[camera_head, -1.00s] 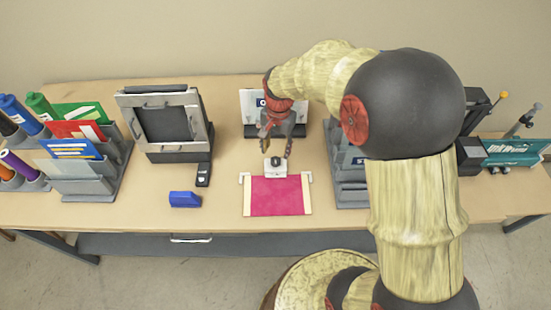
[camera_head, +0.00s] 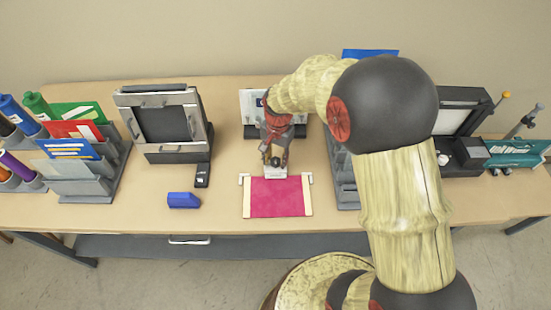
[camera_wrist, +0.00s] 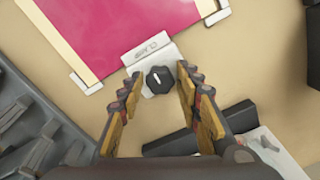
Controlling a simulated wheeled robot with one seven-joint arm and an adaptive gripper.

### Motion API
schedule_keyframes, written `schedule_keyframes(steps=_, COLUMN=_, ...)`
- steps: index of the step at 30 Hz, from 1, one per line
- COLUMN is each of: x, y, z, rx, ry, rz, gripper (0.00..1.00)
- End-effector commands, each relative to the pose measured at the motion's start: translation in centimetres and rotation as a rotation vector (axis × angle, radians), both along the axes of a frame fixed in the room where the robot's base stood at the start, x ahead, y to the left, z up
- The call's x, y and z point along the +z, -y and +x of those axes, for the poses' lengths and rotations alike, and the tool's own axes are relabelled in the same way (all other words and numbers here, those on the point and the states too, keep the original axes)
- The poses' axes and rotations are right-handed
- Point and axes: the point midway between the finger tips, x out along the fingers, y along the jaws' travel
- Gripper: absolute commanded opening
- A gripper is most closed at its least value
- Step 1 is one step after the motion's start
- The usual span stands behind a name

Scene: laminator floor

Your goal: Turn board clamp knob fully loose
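The board clamp is a pale block labelled CLAMP at the edge of a board with a magenta sheet (camera_head: 277,197); the clamp (camera_wrist: 150,49) shows clearly in the wrist view. Its black knob (camera_wrist: 159,79) has a white mark on top. My gripper (camera_wrist: 158,88) is open, with one finger on each side of the knob and a visible gap to both. In the head view my gripper (camera_head: 274,162) is over the clamp at the board's back edge, and hides most of the knob.
A blue block (camera_head: 184,200) and a small black device (camera_head: 202,175) lie left of the board. A sign stand (camera_head: 250,118) is behind my gripper, and a grey rack (camera_head: 343,175) stands to the right.

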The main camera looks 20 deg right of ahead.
Motion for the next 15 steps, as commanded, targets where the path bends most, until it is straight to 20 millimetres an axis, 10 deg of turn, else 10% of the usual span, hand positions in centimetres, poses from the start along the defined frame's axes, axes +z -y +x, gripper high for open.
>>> schedule_keyframes(steps=15, x=0.01, y=0.00, z=0.00, rx=0.000, ry=0.000, rz=0.000, gripper=0.03)
